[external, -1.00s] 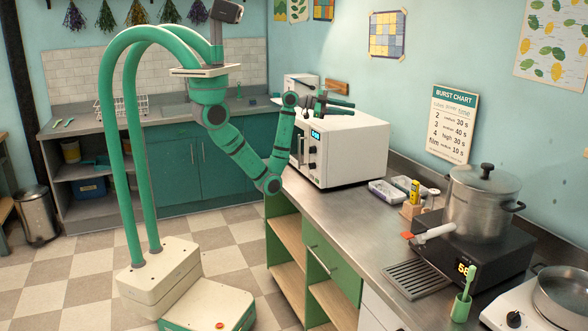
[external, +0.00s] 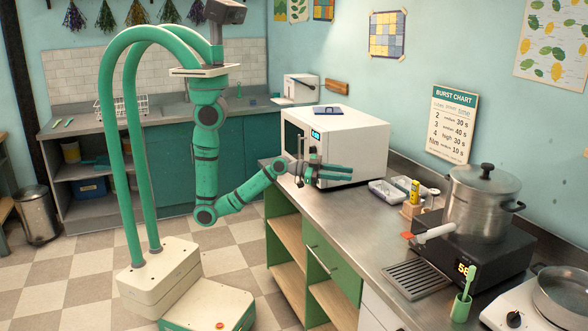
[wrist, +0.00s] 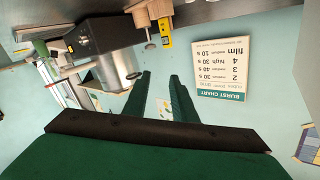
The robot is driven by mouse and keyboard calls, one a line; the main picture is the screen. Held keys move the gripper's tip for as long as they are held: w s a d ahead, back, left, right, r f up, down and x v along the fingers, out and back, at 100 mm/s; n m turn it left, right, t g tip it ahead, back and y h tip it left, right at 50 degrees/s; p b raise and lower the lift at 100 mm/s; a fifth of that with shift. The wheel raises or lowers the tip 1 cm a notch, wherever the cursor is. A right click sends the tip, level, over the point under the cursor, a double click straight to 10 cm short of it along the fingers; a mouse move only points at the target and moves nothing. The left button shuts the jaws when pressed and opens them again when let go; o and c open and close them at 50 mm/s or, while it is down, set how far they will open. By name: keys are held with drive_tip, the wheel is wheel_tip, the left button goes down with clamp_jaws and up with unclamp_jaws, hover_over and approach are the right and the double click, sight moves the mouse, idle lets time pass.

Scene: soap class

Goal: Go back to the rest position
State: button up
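My gripper (external: 347,173) is in front of the white microwave (external: 352,140) in the external view, low along its near side, with its fingers pointing right. Whether it touches the microwave I cannot tell. In the wrist view my gripper (wrist: 160,76) shows two green fingers with a gap between them and nothing in the gap. My arm hangs down from the shoulder, bends at a low elbow and reaches up and right to the gripper.
A dark blue flat item (external: 328,110) lies on the microwave. White trays (external: 388,192) and a wooden block with a yellow item (external: 413,195) stand right of the gripper. A steel pot (external: 482,205) sits on a black hotplate (external: 480,258).

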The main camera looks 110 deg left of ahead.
drive_tip(key=s+d+f+n+g, duration=0.1)
drive_tip(key=s+d+f, duration=0.3)
drive_tip(key=s+f, duration=0.25)
drive_tip(key=s+d+f+n, duration=0.2)
drive_tip(key=s+d+f, duration=0.2)
drive_tip(key=s+f, duration=0.3)
drive_tip(key=s+d+h, duration=0.1)
drive_tip(key=s+d, duration=0.1)
drive_tip(key=s, duration=0.8)
drive_tip(key=s+d+h, duration=0.1)
drive_tip(key=s+d, duration=0.1)
drive_tip(key=s, duration=0.7)
drive_tip(key=shift+s+d+f+g, duration=0.25)
drive_tip(key=shift+s+f+g, duration=0.1)
drive_tip(key=shift+f+g, duration=0.05)
